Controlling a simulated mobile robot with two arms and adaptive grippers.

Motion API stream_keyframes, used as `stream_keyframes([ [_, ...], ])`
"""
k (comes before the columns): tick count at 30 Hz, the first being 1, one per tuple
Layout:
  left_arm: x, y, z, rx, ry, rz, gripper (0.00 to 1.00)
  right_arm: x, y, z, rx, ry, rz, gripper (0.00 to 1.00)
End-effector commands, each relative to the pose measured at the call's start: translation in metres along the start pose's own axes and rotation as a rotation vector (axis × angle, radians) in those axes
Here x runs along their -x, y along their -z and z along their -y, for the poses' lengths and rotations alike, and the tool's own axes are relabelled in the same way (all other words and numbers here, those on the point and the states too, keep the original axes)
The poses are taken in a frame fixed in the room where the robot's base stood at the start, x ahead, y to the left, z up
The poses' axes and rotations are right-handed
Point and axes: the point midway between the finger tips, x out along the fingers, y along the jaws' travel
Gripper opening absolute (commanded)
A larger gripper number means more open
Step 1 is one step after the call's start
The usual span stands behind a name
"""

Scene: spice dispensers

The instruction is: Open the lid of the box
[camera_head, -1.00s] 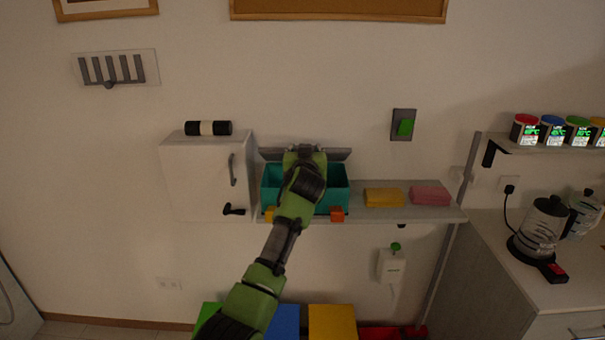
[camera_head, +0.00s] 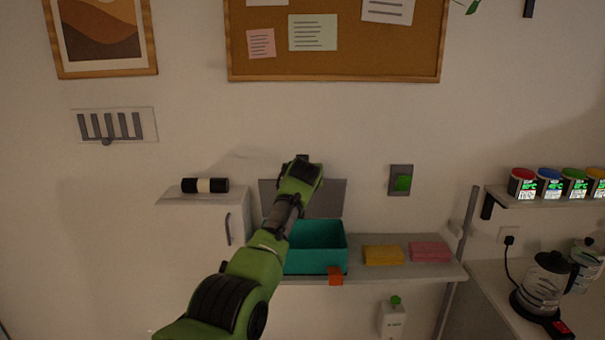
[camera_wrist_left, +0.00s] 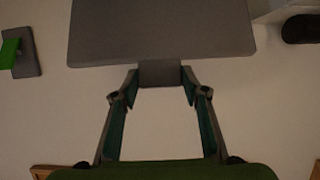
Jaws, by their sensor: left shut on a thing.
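The teal box (camera_head: 317,248) stands on the wall shelf with its top open. Its grey lid (camera_head: 328,197) stands raised, about upright, at the back of the box near the wall. My left gripper (camera_head: 302,160) is at the top edge of the lid, and my arm covers part of the lid and the box's left side. In the left wrist view the lid (camera_wrist_left: 160,30) fills the top, and my left gripper (camera_wrist_left: 160,80) is shut on its small grey tab (camera_wrist_left: 160,72). My right gripper is not in view.
A white cabinet (camera_head: 195,245) is close on the left. A green wall switch (camera_head: 402,183) is right of the lid.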

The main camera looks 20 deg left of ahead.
Motion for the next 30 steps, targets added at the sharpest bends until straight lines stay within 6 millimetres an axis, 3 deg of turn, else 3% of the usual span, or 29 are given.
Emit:
stream_keyframes([
  [1,0.0024,0.0108,0.0001,0.001,-0.002,-0.010,0.03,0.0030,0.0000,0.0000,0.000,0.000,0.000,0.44],
  [16,0.0016,0.0117,0.0001,0.003,-0.002,-0.004,0.03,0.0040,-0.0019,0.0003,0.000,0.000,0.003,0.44],
  [17,0.0017,0.0119,0.0001,0.003,-0.002,-0.004,0.46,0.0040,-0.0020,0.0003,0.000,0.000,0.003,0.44],
  [18,0.0016,0.0116,0.0002,0.003,-0.002,-0.004,0.57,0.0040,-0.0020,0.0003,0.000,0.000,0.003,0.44],
  [30,0.0007,0.0049,0.0000,0.002,-0.001,0.008,0.58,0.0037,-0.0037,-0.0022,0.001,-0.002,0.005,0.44],
])
